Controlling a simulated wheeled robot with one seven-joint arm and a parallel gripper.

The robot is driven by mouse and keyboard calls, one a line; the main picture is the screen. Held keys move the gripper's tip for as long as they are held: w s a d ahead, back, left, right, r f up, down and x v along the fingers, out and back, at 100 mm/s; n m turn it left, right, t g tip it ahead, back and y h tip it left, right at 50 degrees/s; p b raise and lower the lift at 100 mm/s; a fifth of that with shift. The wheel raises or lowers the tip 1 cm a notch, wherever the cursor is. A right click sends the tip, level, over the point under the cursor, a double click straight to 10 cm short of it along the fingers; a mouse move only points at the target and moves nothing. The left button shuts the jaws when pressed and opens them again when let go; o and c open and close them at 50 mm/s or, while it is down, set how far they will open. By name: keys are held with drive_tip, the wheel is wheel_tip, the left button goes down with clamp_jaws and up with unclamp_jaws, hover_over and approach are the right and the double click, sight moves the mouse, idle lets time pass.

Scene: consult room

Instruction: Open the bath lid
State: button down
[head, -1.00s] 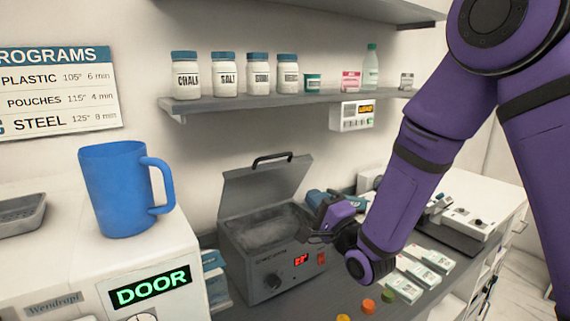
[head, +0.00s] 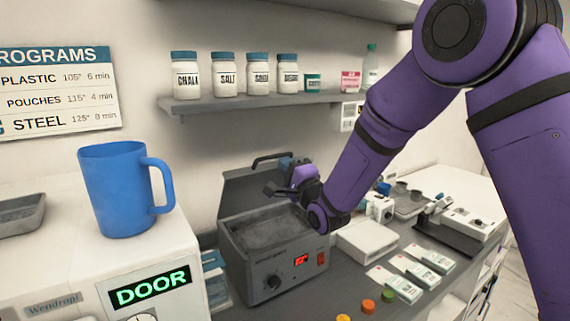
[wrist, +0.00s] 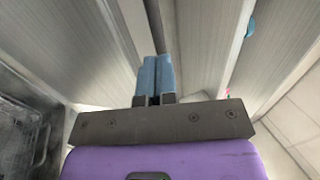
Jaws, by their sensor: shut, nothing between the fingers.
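The bath (head: 272,262) is a grey box with a dial, a red display and a red switch, standing on the dark counter. Its lid (head: 240,192) stands raised at the back, tilted, with a black handle (head: 270,157) along its top edge. The bath's interior shows, with a wire basket in the wrist view (wrist: 25,140). My gripper (head: 286,163) is in front of the lid's right part, near the handle's right end, with its blue fingers shut and empty (wrist: 156,76). I cannot tell whether it touches the lid. The hand hides the lid's right side.
A shelf (head: 290,98) with several jars runs above the bath. A blue mug (head: 115,190) stands on the white DOOR machine (head: 130,265) at left. White boxes (head: 410,270) and coloured caps (head: 367,306) lie on the counter at right.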

drive_tip(key=shift+w+a+r, duration=0.15)
drive_tip(key=shift+w+a, duration=0.1)
drive_tip(key=shift+w, duration=0.1)
drive_tip(key=w+a+r+g+h, duration=0.1)
drive_tip(key=w+a+r+g, duration=0.1)
drive_tip(key=w+a, duration=0.2)
drive_tip(key=w+a+r+g+h, duration=0.2)
drive_tip(key=w+a+g, duration=0.1)
drive_tip(key=w, duration=0.5)
drive_tip(key=shift+w+a+r, duration=0.25)
drive_tip(key=shift+a+r, duration=0.15)
drive_tip(key=shift+a, duration=0.35)
